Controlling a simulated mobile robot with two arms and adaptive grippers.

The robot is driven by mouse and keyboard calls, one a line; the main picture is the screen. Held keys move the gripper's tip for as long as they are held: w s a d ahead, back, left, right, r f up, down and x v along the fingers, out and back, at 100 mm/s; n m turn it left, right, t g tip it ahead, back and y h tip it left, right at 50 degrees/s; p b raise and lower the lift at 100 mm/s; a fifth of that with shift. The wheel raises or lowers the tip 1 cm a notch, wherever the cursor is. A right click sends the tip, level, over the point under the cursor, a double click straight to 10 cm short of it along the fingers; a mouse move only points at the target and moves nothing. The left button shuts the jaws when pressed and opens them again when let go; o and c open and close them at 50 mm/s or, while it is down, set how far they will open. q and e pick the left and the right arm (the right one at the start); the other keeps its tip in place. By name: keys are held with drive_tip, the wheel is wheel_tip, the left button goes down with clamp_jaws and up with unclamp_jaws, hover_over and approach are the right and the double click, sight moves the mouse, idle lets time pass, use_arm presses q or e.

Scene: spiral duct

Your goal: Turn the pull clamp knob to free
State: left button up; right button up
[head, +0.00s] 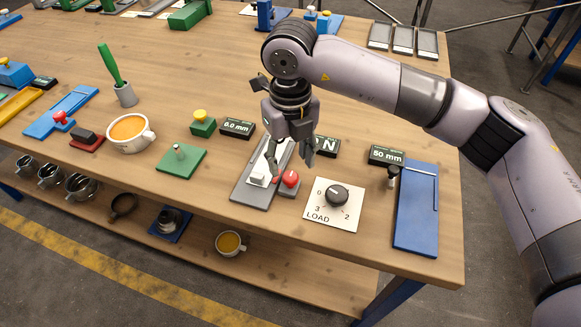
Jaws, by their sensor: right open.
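My right gripper (292,162) points down over the front right part of the wooden bench, with its fingers apart. Its fingertips are close to a red knob (290,179) at the right edge of a grey slide plate (250,193); I cannot tell if they touch it. No knob carries a readable "free" or clamp label, so which one is the pull clamp knob is unclear. A black dial (337,194) sits on a white LOAD plate (325,217) with numbers. My left gripper is out of view.
An "N" display (327,147) is partly hidden behind the gripper. A 50 mm display (386,156), a 0.0 mm display (238,128), a green plate with a peg (180,160) and an orange-filled cup (130,132) stand nearby. The bench's middle is mostly clear.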

sight(290, 176)
wheel_tip(290, 176, up, 8)
drive_tip(key=shift+f, duration=0.15)
idle(0.5)
